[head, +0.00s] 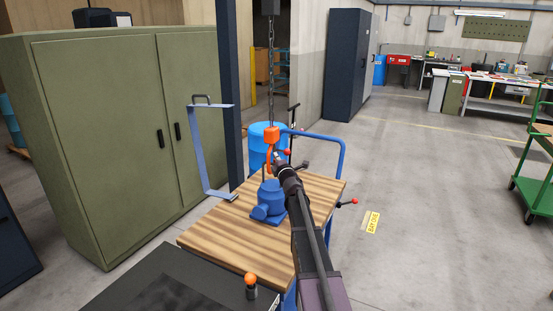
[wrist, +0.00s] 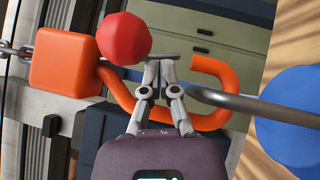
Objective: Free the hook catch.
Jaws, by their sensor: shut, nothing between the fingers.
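The orange hook (head: 270,150) hangs above the blue motor (head: 270,202). In the wrist view, the hook (wrist: 205,118) curves from left to right, with a grey steel eye (wrist: 250,104) from the blue motor (wrist: 292,118) reaching into its bend. A thin grey catch bar (wrist: 190,63) lies across the hook mouth, with a round red knob (wrist: 123,38) near its left end. My gripper (head: 277,158) is beside the hook. In the wrist view, its fingertips (wrist: 160,62) are together and empty, close by the bar just right of the knob; contact is unclear.
A chain (head: 271,70) runs up from the hook. The motor stands on a wooden-topped trolley (head: 215,240) with a blue handle (head: 341,165). A blue drum (head: 257,146), a dark post (head: 229,90) and a green cabinet (head: 95,140) stand behind.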

